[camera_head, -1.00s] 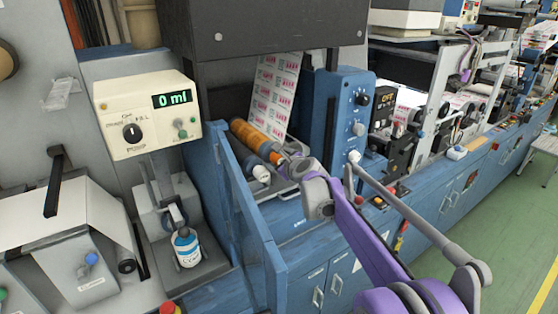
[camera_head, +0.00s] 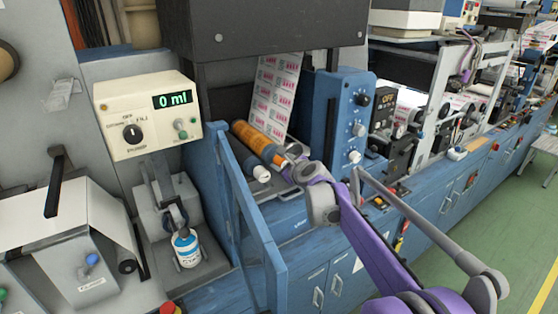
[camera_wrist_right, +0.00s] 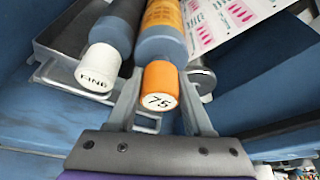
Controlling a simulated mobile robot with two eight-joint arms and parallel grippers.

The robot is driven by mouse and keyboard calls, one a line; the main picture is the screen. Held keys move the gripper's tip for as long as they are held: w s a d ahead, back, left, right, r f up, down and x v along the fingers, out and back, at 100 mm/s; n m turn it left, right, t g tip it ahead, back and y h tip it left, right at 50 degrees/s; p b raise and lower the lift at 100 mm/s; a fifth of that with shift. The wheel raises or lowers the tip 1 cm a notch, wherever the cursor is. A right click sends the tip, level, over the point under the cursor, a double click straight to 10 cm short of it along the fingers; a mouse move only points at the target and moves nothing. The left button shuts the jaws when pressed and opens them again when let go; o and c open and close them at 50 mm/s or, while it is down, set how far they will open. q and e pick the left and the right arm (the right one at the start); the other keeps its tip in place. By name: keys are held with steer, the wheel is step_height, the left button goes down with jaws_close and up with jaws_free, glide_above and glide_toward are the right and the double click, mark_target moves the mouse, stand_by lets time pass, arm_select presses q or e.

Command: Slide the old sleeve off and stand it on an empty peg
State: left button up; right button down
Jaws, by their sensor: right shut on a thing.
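An orange and blue-grey sleeve (camera_head: 247,137) lies in the rewinder bay, tilted toward me, with an orange end. My left gripper is out of view. I cannot make out an empty peg.
A blue guard panel (camera_head: 243,195) stands left of the bay. A blue control column (camera_head: 340,120) stands right of it. A printed web (camera_head: 277,85) hangs behind the rollers. A dispenser reading 0 ml (camera_head: 150,115) and a white bottle (camera_head: 187,250) are at left.

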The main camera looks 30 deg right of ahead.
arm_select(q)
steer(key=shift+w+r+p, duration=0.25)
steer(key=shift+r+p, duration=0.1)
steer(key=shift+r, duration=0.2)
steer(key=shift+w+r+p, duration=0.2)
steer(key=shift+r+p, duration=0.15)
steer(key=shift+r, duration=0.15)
arm_select(e)
steer(key=s+d, duration=0.1)
steer(key=s, duration=1.2)
jaws_free()
arm_select(q)
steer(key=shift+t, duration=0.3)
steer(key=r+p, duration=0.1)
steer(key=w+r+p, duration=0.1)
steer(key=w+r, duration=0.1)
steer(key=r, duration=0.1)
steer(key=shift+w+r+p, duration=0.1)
steer(key=shift+p, duration=0.3)
arm_select(e)
steer(key=v, duration=0.9)
steer(key=shift+s, duration=0.1)
stand_by(0.7)
